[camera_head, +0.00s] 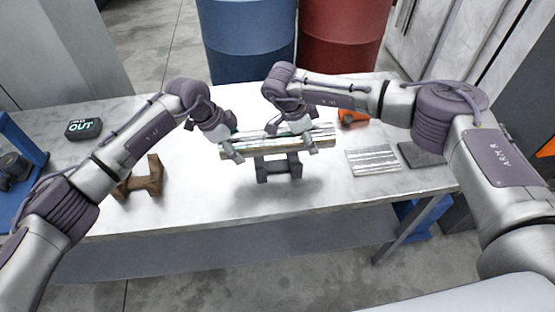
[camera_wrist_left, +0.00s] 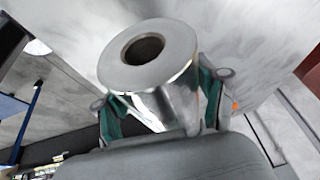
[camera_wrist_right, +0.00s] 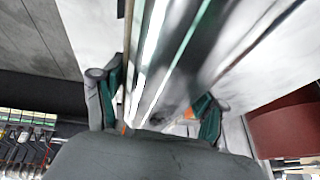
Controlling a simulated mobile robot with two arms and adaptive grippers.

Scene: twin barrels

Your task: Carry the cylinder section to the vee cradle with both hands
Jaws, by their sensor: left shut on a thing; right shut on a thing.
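The cylinder section (camera_head: 262,143) is a shiny metal cylinder lying level, left to right, above the table. Its end with a round bore shows in the left wrist view (camera_wrist_left: 150,62). My left gripper (camera_head: 232,146) is shut on it near its left end. My right gripper (camera_head: 296,136) is shut on it right of the middle; in the right wrist view the cylinder (camera_wrist_right: 160,60) runs between the fingers. A dark grey vee cradle (camera_head: 279,170) stands directly below the cylinder in the head view. I cannot tell whether they touch. A brown cradle (camera_head: 142,180) stands farther left.
The white table (camera_head: 210,195) is clear in front. A ribbed metal plate (camera_head: 372,160), a dark pad (camera_head: 422,154) and an orange object (camera_head: 352,117) lie at right. A display box (camera_head: 83,128) sits at left. Blue (camera_head: 248,40) and red (camera_head: 342,40) barrels stand behind.

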